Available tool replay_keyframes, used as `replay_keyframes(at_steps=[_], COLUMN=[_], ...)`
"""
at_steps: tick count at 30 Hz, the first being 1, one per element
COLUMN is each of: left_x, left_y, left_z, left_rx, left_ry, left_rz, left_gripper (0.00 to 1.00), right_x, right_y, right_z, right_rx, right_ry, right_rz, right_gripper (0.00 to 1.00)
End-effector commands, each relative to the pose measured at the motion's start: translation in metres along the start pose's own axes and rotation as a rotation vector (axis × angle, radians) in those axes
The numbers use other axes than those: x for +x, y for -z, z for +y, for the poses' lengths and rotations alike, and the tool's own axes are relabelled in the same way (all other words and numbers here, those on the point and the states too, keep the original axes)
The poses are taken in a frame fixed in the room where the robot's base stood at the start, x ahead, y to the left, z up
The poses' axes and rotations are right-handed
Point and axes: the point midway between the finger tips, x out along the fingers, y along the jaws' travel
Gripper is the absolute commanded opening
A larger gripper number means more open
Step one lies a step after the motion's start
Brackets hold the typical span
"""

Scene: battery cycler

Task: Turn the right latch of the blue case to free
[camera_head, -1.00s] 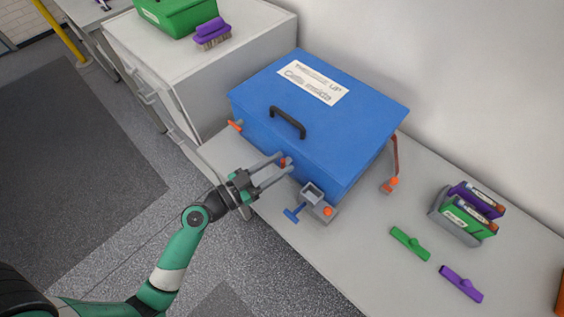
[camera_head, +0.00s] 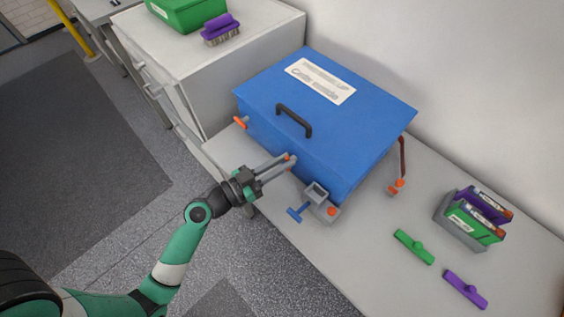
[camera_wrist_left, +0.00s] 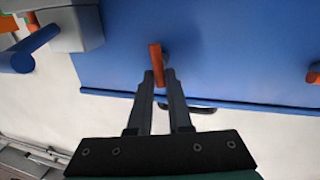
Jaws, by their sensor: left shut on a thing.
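The blue case (camera_head: 340,120) stands shut on the bench, with a black handle (camera_head: 294,120) and a white label on top. My left gripper (camera_head: 291,160) reaches the front face of the case and is shut on the orange right latch (camera_wrist_left: 156,62). In the left wrist view, the latch lever stands upright between the fingertips (camera_wrist_left: 159,78), and the fingers hide part of its lower end. The orange left latch (camera_head: 240,122) sits farther left on the front face; it also shows at the right edge of the left wrist view (camera_wrist_left: 314,76). My right gripper is not in view.
A grey clamp with a blue T-handle (camera_head: 299,212) stands close to the right of the gripper. A red lever device (camera_head: 397,187) is at the case's right side. Green (camera_head: 414,246) and purple (camera_head: 466,289) pieces and a battery holder (camera_head: 455,229) lie farther right.

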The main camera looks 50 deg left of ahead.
Motion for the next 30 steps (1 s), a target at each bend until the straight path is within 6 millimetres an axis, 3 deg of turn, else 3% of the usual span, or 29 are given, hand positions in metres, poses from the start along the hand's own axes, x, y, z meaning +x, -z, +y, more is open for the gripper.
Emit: replay_keyframes(at_steps=[15, 30], left_x=[-0.001, -0.002], left_y=[-0.01, -0.013], left_z=[-0.004, -0.008], left_rx=[-0.403, -0.87], left_ry=[-0.003, -0.002], left_rz=[0.071, 0.161], left_gripper=[0.0, 0.0], right_x=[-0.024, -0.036], right_y=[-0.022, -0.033], right_z=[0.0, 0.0], right_rx=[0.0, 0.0], right_ry=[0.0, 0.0], right_rz=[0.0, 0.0], right_gripper=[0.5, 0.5])
